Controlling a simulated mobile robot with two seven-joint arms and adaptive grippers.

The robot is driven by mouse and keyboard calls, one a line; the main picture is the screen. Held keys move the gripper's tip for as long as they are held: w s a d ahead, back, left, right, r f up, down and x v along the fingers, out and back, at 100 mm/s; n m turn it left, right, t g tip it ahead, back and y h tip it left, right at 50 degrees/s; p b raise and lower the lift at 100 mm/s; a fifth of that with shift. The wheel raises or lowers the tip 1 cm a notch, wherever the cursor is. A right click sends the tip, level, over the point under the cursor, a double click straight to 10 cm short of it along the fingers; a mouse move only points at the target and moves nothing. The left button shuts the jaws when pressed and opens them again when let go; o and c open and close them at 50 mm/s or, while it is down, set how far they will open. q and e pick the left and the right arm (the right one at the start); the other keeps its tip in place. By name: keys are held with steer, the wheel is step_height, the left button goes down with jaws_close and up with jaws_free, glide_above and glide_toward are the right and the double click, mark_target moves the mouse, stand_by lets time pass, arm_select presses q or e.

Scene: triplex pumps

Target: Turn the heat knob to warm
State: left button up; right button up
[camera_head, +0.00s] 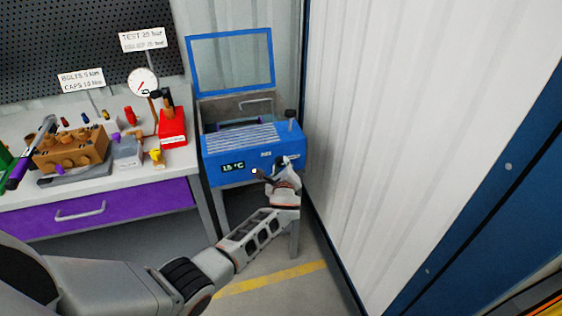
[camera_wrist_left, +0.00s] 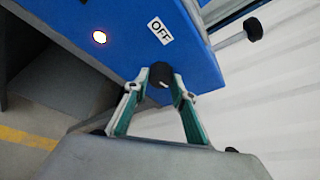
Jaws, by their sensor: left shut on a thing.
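The blue heater box (camera_head: 288,151) stands at the middle of the head view, with its lid open. Its small display (camera_head: 233,167) seems to read 15 °C. In the left wrist view a black round knob (camera_wrist_left: 160,75) sits on the blue front, below a label (camera_wrist_left: 159,30) that reads OFF. A small lamp (camera_wrist_left: 99,37) glows on the same front. My left gripper (camera_head: 279,171) is at this front, shut on the knob with one finger on each side. In the head view my gripper hides the knob. My right gripper is not in view.
A white corrugated wall (camera_head: 400,110) stands close on the right. On the left, a workbench with a purple drawer (camera_head: 100,208) holds a brass pump block (camera_head: 70,150), a red hand pump (camera_head: 172,128) and a gauge (camera_head: 143,83). A black knob-ended part (camera_wrist_left: 253,28) sticks out beside the box.

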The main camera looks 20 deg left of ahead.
arm_select(q)
steer(key=shift+d+m+g+p, duration=0.1)
steer(key=shift+m+g+p, duration=0.3)
steer(key=shift+m, duration=0.3)
steer(key=shift+y, duration=0.3)
steer(key=o, duration=1.1)
steer(key=v, duration=1.2)
